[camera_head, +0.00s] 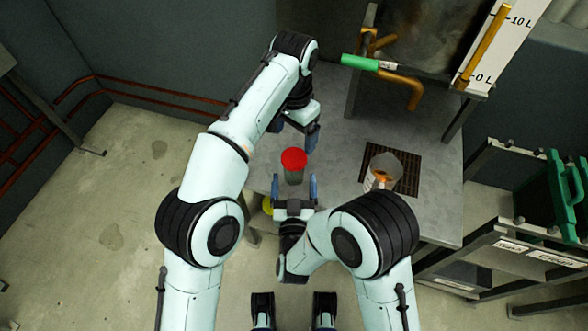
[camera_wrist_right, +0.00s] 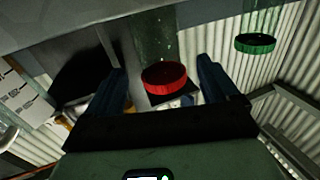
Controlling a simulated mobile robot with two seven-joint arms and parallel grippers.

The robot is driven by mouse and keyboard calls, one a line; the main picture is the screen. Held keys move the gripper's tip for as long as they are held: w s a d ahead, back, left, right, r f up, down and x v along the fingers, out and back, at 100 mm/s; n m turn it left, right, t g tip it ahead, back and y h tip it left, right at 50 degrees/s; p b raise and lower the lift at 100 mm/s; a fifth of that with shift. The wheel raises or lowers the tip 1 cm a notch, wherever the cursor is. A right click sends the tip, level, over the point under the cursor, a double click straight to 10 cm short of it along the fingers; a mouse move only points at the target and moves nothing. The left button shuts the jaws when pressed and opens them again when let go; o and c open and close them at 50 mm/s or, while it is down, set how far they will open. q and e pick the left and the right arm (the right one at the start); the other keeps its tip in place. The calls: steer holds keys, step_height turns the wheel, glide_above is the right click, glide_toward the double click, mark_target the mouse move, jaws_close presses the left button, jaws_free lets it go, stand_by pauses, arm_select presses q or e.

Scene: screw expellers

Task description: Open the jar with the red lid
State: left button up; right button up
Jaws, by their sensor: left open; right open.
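In the right wrist view, the red lid (camera_wrist_right: 165,78) and the greenish glass body (camera_wrist_right: 154,40) appear inverted. My right gripper (camera_head: 294,181) is open at the jar's near side, one blue finger on each side of it. In the wrist view the lid shows between the fingers of the right gripper (camera_wrist_right: 163,72), with gaps visible. My left gripper (camera_head: 293,138) is open and empty just beyond the jar; one finger is partly hidden.
A glass beaker (camera_head: 384,168) with orange contents stands on a dark grate (camera_head: 408,172) to the right. A machine with an orange pipe (camera_head: 402,82) and green handle (camera_head: 358,62) is behind. A green lid (camera_wrist_right: 255,43) shows in the wrist view. A yellow object (camera_head: 267,206) is partly hidden.

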mark_target(294, 157)
steer(key=shift+w, duration=2.65)
jaws_close()
arm_select(q)
steer(key=m, duration=0.5)
steer(key=shift+f, duration=0.15)
steer(key=m, duration=1.7)
steer(key=shift+f, duration=0.15)
step_height(294, 157, down, 8)
steer(key=shift+r, duration=0.25)
